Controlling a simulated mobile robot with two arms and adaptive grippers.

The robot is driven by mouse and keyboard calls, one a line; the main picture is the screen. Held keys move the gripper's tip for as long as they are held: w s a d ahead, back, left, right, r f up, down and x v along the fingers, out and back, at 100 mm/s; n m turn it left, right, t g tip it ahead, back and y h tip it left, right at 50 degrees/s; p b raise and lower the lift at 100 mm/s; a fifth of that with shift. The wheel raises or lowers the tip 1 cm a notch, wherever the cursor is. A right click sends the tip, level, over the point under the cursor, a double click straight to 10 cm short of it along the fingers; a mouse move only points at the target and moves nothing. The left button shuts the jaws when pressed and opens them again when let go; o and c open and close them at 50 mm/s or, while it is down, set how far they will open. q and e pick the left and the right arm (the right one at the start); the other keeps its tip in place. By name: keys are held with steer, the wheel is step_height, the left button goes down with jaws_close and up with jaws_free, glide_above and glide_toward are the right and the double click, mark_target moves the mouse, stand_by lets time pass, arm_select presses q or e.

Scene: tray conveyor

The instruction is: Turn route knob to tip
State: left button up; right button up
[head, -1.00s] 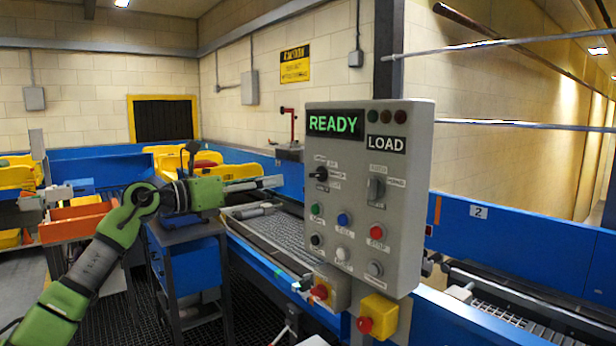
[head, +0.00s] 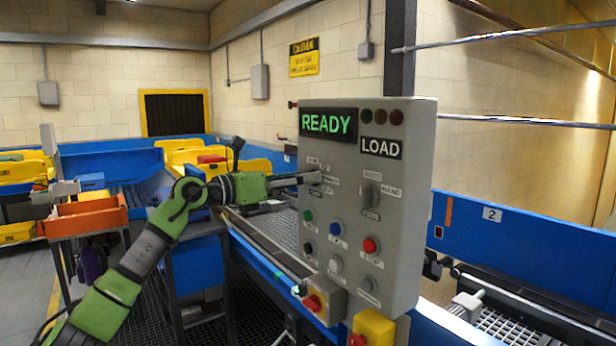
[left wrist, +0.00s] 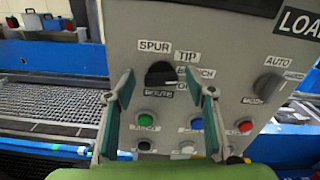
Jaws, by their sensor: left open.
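The grey control panel (head: 385,230) stands in the middle of the head view, with a green READY display and a LOAD plate. The black route knob (left wrist: 160,74) shows in the left wrist view, with SPUR at its upper left, TIP at its upper right and further labels to the right and below. Its pointer direction is unclear. In the head view my gripper hides the knob. My left gripper (head: 311,178) is at the panel face; in the left wrist view its open fingers (left wrist: 160,98) stand either side of the knob, with gaps visible. My right gripper is not in view.
A second selector knob (head: 369,196) labelled HAND sits to the right, with green (head: 308,215), blue (head: 337,228) and red (head: 370,246) buttons below. A red emergency button (head: 313,303) is under the panel. A conveyor (head: 275,230) runs behind it.

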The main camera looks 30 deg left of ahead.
arm_select(q)
steer(key=shift+s+r, duration=0.1)
steer(key=c, duration=1.1)
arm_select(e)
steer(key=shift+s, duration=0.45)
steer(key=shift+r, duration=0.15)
arm_select(q)
steer(key=shift+a+n+p, duration=0.2)
steer(key=shift+n+p, duration=2.55)
steer(key=shift+n, duration=1.15)
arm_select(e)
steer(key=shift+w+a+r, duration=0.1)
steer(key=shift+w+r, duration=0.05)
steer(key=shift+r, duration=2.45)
